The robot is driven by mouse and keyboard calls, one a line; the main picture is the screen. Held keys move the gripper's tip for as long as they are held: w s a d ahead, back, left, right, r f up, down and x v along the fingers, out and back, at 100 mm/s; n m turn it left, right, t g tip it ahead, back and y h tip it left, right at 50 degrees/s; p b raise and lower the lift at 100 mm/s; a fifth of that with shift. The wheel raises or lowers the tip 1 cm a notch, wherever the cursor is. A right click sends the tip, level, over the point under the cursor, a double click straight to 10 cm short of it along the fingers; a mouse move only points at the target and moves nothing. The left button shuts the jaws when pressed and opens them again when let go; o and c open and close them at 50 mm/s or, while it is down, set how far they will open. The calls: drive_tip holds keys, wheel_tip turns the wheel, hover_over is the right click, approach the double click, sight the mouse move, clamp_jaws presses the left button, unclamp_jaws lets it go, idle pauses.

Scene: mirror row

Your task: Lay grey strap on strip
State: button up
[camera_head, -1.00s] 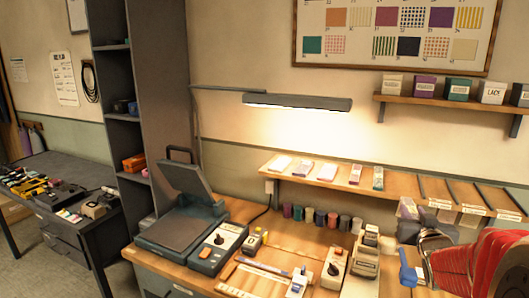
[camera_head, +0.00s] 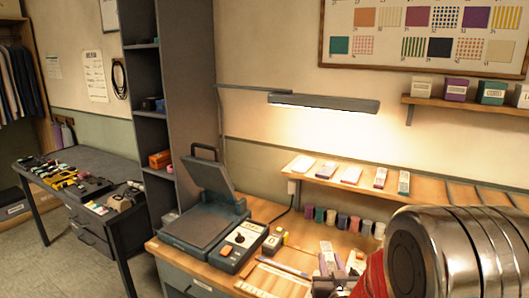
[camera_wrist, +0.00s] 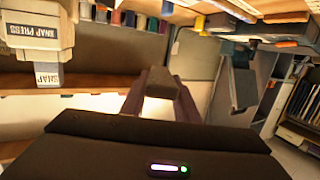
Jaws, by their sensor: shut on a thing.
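The strap is too small to make out in the head view. A pale marked strip (camera_head: 268,281) lies on the bench to the left of my gripper, partly cut off by the frame's bottom edge. My gripper is apart from it.
A heat press (camera_head: 205,215) stands open at the left of the bench, with a control box (camera_head: 240,240) beside it. A snap press (camera_wrist: 33,35) shows in the wrist view. A shelf (camera_head: 440,187) and a lamp (camera_head: 323,103) hang above. My arm hides the bench's right part.

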drive_tip(key=shift+a+f+n+y, duration=0.15)
drive_tip(key=shift+a+y, duration=0.05)
drive_tip(key=shift+a, duration=0.65)
drive_tip(key=shift+a+f+n+y, duration=0.1)
drive_tip(key=shift+a+n+y, duration=0.1)
drive_tip(key=shift+a, duration=0.65)
